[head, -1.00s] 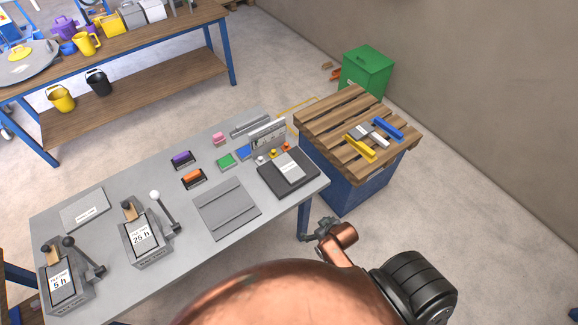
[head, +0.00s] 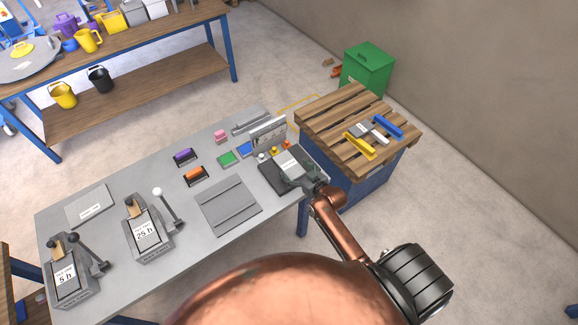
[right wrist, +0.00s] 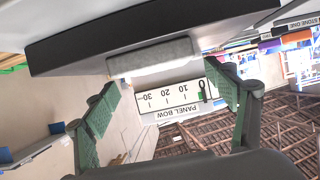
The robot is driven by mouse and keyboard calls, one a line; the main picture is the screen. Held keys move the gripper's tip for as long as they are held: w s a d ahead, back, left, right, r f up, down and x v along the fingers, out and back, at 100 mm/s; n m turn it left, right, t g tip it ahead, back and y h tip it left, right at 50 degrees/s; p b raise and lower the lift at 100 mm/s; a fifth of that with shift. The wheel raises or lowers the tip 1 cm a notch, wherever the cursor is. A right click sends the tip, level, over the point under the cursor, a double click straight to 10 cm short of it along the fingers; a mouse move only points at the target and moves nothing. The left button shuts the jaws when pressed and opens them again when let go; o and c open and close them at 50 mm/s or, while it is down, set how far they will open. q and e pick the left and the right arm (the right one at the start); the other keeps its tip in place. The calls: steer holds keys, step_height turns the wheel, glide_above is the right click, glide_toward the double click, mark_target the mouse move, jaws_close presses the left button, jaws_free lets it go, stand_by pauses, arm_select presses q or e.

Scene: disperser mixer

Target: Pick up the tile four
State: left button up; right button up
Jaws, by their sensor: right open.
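No thing is readably marked as tile four, so I cannot tell which one it is. A light grey labelled tile (head: 289,164) lies on a dark tray (head: 271,180) at the table's right end; its label is too small to read. My right gripper (head: 312,186) is at the tray's front right edge. In the right wrist view the green-padded fingers (right wrist: 166,85) are spread apart. A pale grey block (right wrist: 154,57) under a dark slab (right wrist: 150,30) shows between them, with nothing visibly gripped. My left gripper is out of view.
A scale panel (right wrist: 178,98) reads "PANEL BOW". The grey table (head: 120,190) also holds lever devices marked 5 h (head: 68,278) and 25 h (head: 147,232), and coloured blocks. A wooden pallet (head: 340,112) with coloured bars stands close right of the gripper.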

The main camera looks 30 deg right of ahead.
mark_target(290, 166)
steer(key=x, duration=0.3)
steer(key=shift+w+f, duration=0.1)
steer(key=shift+f, duration=0.05)
steer(key=c, duration=1.6)
steer(key=shift+c, duration=0.6)
steer(key=shift+r, duration=0.25)
